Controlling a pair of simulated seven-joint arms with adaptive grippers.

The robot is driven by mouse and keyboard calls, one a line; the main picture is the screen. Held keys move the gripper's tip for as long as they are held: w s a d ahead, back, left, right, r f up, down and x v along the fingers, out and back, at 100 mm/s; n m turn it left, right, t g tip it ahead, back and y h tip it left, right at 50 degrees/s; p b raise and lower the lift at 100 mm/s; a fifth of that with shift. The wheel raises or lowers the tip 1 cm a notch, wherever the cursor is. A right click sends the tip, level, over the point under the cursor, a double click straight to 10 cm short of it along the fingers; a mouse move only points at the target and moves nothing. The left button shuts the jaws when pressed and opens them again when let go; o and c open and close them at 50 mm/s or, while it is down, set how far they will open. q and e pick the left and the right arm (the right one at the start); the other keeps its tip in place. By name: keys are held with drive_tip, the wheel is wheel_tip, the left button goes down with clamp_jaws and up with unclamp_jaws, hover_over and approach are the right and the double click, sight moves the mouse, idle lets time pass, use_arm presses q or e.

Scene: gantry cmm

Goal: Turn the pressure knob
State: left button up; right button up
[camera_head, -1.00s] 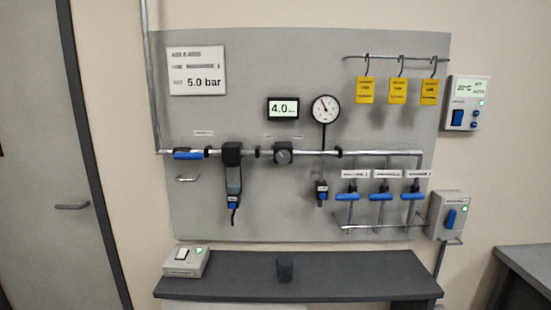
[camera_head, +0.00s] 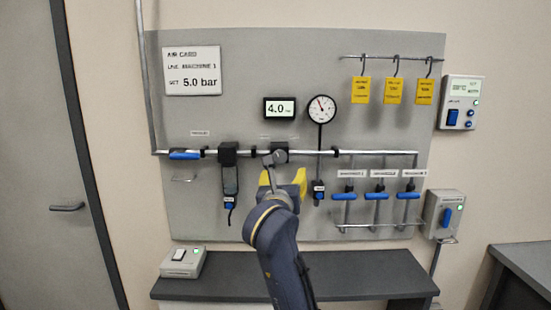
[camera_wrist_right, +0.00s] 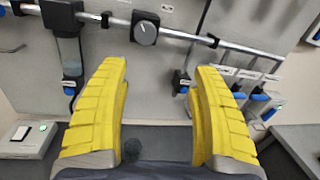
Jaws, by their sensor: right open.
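The pressure knob (camera_wrist_right: 145,32) is a dark round knob with a pale pointer line, on the pipe, and shows clearly in the right wrist view. In the head view the regulator (camera_head: 281,148) is partly covered near my gripper. My right gripper (camera_head: 283,178), with yellow fingers, is open and empty, just below the knob. In the right wrist view the knob lies beyond the open fingertips (camera_wrist_right: 158,70), apart from them. My left gripper is not in view.
A dial gauge (camera_head: 321,109) stands above the pipe, right of the knob. A filter (camera_head: 229,170) hangs to its left. Blue-handled valves (camera_head: 376,196) are at right, yellow tags (camera_head: 393,90) above. A shelf (camera_head: 210,286) with a switch box (camera_head: 183,262) lies below.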

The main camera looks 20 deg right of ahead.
sight(280, 157)
drive_tip(key=shift+y, duration=0.8)
drive_tip(key=x, duration=0.5)
drive_tip(key=a+x, duration=0.1)
drive_tip(key=x, duration=0.5)
drive_tip(key=r+x, duration=0.1)
drive_tip(key=x, duration=0.4)
drive_tip(key=shift+w+a, duration=0.25)
drive_tip(key=shift+w, duration=0.4)
drive_tip(key=shift+r, duration=0.1)
drive_tip(key=c, duration=1.3)
